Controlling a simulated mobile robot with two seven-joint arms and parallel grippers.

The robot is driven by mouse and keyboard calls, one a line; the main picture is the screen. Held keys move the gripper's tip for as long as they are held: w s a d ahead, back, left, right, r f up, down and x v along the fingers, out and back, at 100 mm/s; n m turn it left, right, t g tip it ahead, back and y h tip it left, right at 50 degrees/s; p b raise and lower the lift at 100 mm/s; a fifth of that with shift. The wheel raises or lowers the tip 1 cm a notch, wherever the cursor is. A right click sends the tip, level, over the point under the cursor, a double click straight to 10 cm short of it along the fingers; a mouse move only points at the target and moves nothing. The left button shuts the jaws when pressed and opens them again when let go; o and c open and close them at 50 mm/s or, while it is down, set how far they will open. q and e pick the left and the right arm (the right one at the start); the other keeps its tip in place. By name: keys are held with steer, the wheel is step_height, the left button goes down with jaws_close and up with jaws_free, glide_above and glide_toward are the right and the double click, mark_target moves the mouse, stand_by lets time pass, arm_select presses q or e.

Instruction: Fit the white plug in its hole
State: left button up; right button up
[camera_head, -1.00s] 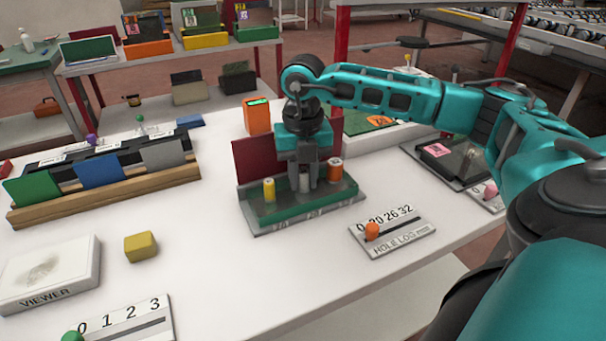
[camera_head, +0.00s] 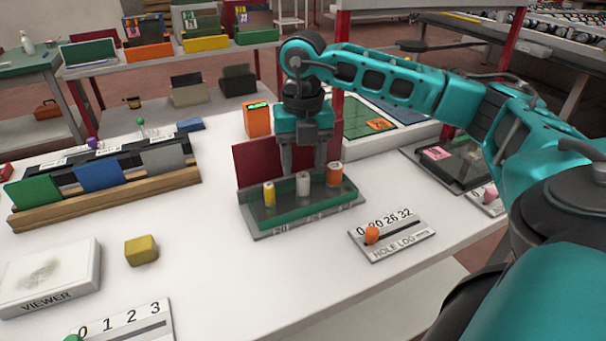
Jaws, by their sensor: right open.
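The white plug (camera_head: 303,184) stands upright in the middle of the green and grey plug stand (camera_head: 262,231). A yellow plug (camera_head: 268,193) stands to its left and an orange plug (camera_head: 334,174) to its right. Whether the white plug is fully seated in a hole cannot be told from here. My right gripper (camera_head: 304,168) is open, pointing down, above and behind the white plug, and looks apart from it. A dark red panel (camera_head: 257,165) stands behind the plugs. My left gripper is not in view.
A hole log board (camera_head: 392,243) with an orange knob lies right of the stand. A yellow block (camera_head: 141,250), a viewer box (camera_head: 48,277) and a wooden rack (camera_head: 105,196) with coloured plates are at left. White tabletop is clear in front of the stand.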

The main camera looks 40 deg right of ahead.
mark_target(303, 175)
step_height(303, 175, up, 8)
steer(key=shift+p, duration=0.3)
steer(key=shift+f, duration=0.1)
stand_by(0.4)
